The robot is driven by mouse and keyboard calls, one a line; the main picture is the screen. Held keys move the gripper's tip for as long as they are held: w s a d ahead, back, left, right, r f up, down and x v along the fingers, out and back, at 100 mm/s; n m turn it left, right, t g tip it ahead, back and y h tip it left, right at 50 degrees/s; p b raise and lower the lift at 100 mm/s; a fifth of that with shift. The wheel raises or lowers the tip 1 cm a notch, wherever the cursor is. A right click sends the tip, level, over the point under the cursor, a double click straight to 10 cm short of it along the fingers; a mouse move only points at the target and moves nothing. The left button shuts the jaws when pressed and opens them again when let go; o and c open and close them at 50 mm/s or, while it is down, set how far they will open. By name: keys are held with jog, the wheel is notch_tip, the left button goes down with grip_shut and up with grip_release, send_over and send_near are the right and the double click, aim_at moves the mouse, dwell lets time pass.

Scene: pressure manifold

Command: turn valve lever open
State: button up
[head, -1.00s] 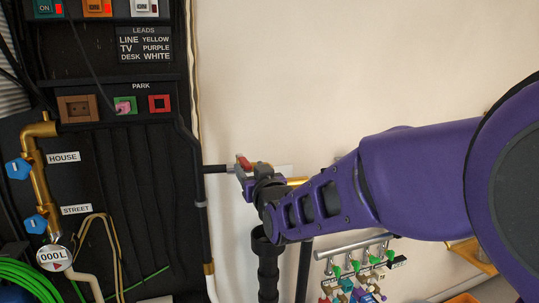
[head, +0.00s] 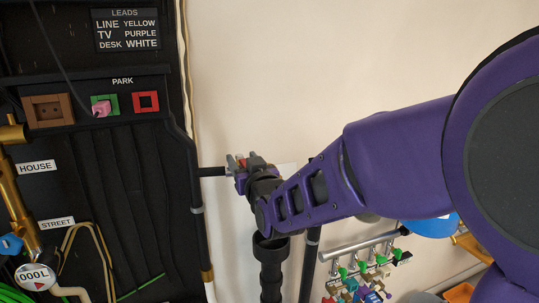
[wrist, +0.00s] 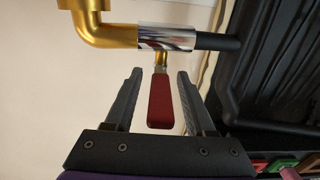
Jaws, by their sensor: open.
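The red valve lever (wrist: 164,100) hangs from a brass stem under a chrome valve body (wrist: 167,38) in the wrist view. My gripper (wrist: 160,78) is open, with one dark finger on each side of the lever. A gap shows between the lever and each finger. In the head view my gripper (head: 239,168) is at the pipe on the wall and covers most of the valve. Only a small bit of red shows there between the fingers.
A brass elbow pipe (wrist: 95,35) joins the valve on one side and a dark pipe (head: 212,171) on the other. A black panel (head: 130,190) with sockets stands at left. A manifold with green taps (head: 365,265) is below my arm. The wall above is clear.

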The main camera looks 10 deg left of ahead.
grip_shut()
dwell(0.3)
dwell(1.2)
